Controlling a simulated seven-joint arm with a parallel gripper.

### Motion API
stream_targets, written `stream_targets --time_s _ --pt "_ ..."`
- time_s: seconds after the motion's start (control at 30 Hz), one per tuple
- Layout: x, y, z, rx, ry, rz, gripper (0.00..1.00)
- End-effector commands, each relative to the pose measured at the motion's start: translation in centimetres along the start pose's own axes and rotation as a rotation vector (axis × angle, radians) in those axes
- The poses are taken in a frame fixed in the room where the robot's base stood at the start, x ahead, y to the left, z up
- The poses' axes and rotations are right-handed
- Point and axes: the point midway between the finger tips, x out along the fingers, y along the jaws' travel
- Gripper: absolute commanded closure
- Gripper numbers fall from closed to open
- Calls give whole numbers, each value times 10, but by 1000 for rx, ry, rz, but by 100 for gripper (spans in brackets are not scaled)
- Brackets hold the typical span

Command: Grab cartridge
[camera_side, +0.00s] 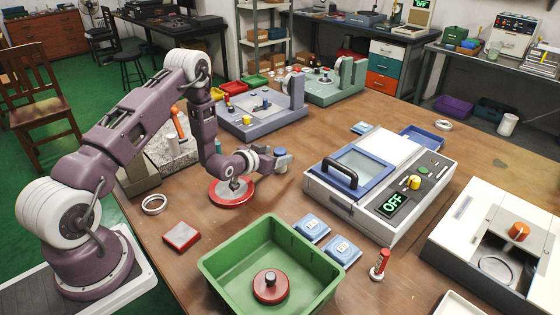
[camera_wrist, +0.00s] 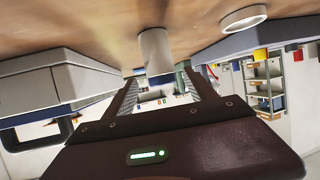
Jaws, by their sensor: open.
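I take the cartridge to be the pale grey upright cylinder with a dark blue end. In the wrist view the cartridge (camera_wrist: 155,48) stands on the table, which appears at the top of that picture. It lines up with the gap between the two fingers of my gripper (camera_wrist: 160,80); I cannot tell whether they touch it. In the side view my gripper (camera_side: 276,162) is low over the table, pointing right, and the cartridge's blue end (camera_side: 280,153) shows at its fingers. The fingers hide most of the cartridge there. My gripper is open.
A red disc (camera_side: 228,193) lies under my wrist. A green bin (camera_side: 222,277) holding a red part (camera_side: 270,290) is in front. Blue-grey fixtures (camera_side: 262,120) stand behind. Bare table lies around the cartridge.

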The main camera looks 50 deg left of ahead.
Motion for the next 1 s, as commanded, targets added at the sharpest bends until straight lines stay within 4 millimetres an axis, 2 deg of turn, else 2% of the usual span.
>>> stream_targets --time_s 0.3,0.57,0.9,1.0 --pt "54 -2 -2 -1 2 1 35" --pt "60 -2 -2 -2 0 1 35" --pt "60 -2 -2 -2 0 1 100" --pt "60 -2 -2 -2 0 1 100"
